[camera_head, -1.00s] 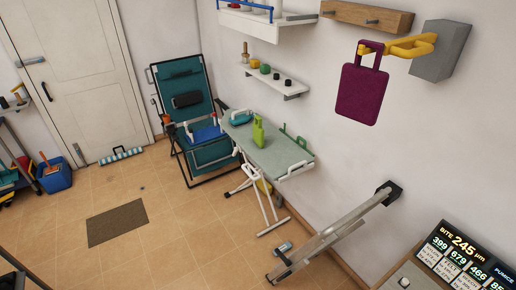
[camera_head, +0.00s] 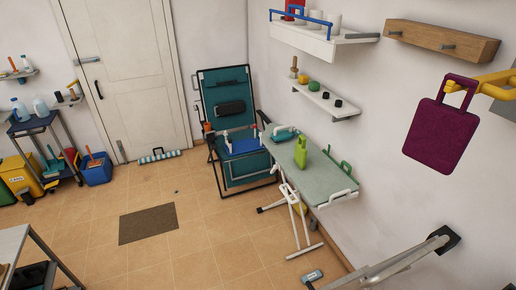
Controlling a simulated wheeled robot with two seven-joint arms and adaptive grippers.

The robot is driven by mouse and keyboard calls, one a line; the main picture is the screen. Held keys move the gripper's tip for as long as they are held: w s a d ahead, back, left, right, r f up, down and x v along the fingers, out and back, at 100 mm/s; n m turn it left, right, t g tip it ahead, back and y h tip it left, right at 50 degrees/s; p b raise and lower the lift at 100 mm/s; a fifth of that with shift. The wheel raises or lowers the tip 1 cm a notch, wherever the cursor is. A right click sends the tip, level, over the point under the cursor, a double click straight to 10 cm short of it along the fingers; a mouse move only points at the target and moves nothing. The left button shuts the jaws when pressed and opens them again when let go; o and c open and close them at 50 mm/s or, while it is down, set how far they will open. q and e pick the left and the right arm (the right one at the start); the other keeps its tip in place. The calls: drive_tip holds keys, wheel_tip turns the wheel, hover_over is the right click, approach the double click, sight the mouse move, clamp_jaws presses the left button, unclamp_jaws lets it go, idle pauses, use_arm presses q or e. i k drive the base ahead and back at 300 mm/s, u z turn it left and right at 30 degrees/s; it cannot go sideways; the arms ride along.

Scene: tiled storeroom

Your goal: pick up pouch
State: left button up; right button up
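No item in the camera_head view is clearly recognisable as the pouch. A flat purple bag-like item with a handle loop (camera_head: 440,137) hangs from a yellow hook (camera_head: 492,84) on the right wall. A black padded item (camera_head: 231,108) lies against the backrest of a teal folding chair (camera_head: 228,77); I cannot tell whether it is a pouch or a headrest.
A narrow grey-green table (camera_head: 325,185) along the wall holds a green bottle-like item (camera_head: 301,152). Wall shelves (camera_head: 325,40) hang above. Tiled floor around the brown mat (camera_head: 148,224) is mostly clear.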

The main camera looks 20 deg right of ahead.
sight(301, 153)
drive_tip(key=u, duration=0.25)
drive_tip(key=i, duration=1.35)
drive_tip(key=z, duration=0.65)
